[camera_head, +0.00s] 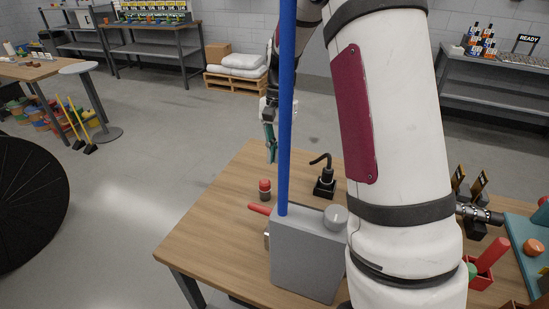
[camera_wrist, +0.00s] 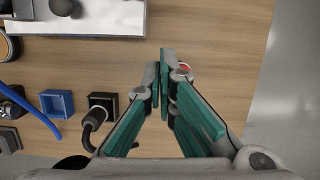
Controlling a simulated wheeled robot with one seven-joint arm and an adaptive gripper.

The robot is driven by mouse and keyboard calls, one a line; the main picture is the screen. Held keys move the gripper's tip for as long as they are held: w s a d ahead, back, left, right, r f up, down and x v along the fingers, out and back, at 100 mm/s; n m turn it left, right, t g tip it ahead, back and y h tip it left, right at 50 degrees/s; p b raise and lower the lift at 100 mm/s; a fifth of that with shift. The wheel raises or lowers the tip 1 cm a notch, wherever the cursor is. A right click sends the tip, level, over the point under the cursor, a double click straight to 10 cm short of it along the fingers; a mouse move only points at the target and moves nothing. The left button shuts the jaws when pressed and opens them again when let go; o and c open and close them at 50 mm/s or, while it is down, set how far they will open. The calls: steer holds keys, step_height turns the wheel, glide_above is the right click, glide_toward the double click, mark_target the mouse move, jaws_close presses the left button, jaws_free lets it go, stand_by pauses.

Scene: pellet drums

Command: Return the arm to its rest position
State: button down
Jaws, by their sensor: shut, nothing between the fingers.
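My gripper (camera_head: 271,157) hangs in the air, pointing down, behind the blue pole in the head view, near the left side of the wooden table (camera_head: 222,215). Its teal fingers are together with nothing between them in the wrist view (camera_wrist: 165,62). My white arm fills the right middle of the head view and hides part of the table. In the wrist view a small red-topped thing shows beside the fingertips, partly hidden by them.
On the table stand a grey box (camera_head: 303,255) with a tall blue pole (camera_head: 287,110), a small red-topped object (camera_head: 264,189) and a black cabled plug (camera_head: 325,184). A blue square tray (camera_wrist: 56,102) shows in the wrist view. Clear floor (camera_head: 140,170) lies left of the table.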

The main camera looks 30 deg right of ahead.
stand_by(0.4)
steer(key=s+a+r+n+t+h, duration=0.2)
steer(key=s+a+r+n+t, duration=0.45)
steer(key=s+r, duration=0.9)
steer(key=s+a+n+t, duration=0.1)
steer(key=s+a+n, duration=0.2)
steer(key=s, duration=0.4)
steer(key=shift+s+a+r, duration=0.25)
steer(key=shift+a, duration=0.5)
